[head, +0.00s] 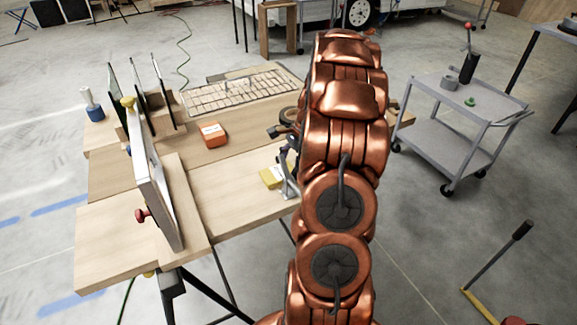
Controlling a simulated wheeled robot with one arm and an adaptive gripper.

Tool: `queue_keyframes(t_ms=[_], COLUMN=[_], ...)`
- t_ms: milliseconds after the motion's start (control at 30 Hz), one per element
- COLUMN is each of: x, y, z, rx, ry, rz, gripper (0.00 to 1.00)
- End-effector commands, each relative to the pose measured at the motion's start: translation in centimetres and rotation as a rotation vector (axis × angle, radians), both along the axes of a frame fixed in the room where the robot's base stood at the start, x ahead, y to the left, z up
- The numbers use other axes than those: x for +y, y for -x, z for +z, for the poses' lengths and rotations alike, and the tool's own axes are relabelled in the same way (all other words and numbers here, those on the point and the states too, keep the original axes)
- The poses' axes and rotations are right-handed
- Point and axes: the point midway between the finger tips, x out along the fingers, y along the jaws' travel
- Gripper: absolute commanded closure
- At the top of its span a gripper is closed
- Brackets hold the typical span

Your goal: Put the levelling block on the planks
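A yellow block (272,177), which looks like the levelling block, is at the right part of the wooden bench top, near its front edge. My gripper (287,182) is right at the block's right side, and a grey finger overlaps its edge. My copper arm hides the rest of the gripper, so I cannot tell whether it grips the block or only stands beside it. I also cannot tell whether the block rests on the wood or is slightly raised. The planks (235,190) appear to be the pale boards forming the bench top.
An orange box (212,134) lies mid-bench. A white-faced upright panel (152,185) with clamps stands at left. Thin upright sheets (140,92) and a gridded panel (235,90) are behind. A grey cart (440,115) stands at right. Bare wood lies between panel and block.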

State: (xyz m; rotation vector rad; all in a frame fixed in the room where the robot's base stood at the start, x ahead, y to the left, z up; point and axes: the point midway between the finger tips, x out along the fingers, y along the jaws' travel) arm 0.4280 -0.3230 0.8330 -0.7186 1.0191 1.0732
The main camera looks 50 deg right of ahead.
Motion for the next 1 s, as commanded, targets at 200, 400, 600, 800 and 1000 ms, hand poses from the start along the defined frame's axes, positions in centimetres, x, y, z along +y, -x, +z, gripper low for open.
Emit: queue_keyframes(t_ms=[200, 400, 600, 800, 1000], x=[0.0, 0.0, 0.0, -0.3, -1.6], y=[0.0, 0.0, 0.0, 0.0, 0.4], z=[-0.2, -0.2, -0.2, 0.6, 3.6], rx=[0.0, 0.0, 0.0, -0.002, -0.005], ry=[0.0, 0.0, 0.0, 0.002, 0.005], rz=[0.0, 0.0, 0.0, 0.0, -0.002], gripper=[0.15, 0.03, 0.03, 0.03, 0.03])
